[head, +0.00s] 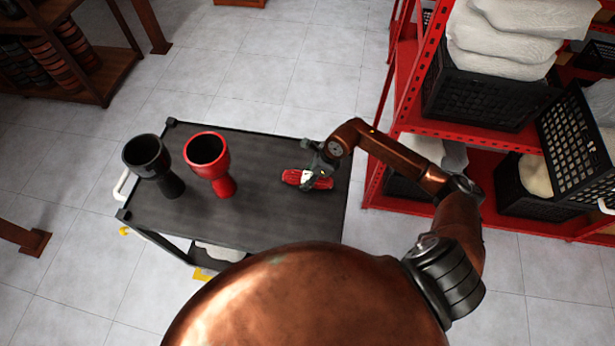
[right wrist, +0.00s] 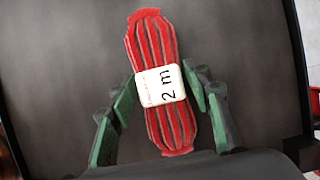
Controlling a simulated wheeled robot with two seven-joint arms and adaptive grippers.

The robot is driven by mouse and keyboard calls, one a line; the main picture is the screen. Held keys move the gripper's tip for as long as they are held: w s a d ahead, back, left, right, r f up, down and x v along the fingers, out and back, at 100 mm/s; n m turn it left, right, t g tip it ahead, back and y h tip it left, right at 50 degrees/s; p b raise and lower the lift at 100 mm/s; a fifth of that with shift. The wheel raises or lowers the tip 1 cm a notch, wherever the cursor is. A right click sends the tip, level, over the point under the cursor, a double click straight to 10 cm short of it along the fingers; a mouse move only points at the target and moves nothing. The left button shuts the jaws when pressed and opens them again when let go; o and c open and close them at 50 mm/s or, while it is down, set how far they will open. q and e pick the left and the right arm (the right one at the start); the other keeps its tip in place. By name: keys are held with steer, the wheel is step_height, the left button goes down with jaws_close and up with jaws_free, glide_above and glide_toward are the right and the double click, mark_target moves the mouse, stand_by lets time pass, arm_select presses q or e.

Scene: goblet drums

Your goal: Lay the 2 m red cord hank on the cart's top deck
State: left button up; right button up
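The red cord hank (head: 293,177) is at the right end of the cart's black top deck (head: 262,217). In the right wrist view the hank (right wrist: 157,38) is upright in the picture, with a white band marked "2 m" round its middle. My right gripper (head: 316,174) is over it. My left gripper is out of view.
A black goblet drum (head: 147,155) and a red goblet drum (head: 207,152) stand on the deck's left half. A red shelf rack (head: 408,70) with black crates (head: 480,95) is close on the right. The deck between the red drum and hank is clear.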

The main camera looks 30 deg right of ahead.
steer(key=shift+o, duration=0.4)
steer(key=shift+r, duration=0.25)
steer(key=v, duration=1.1)
steer(key=shift+r+b, duration=0.3)
steer(key=shift+r, duration=0.1)
steer(key=shift+d, duration=0.1)
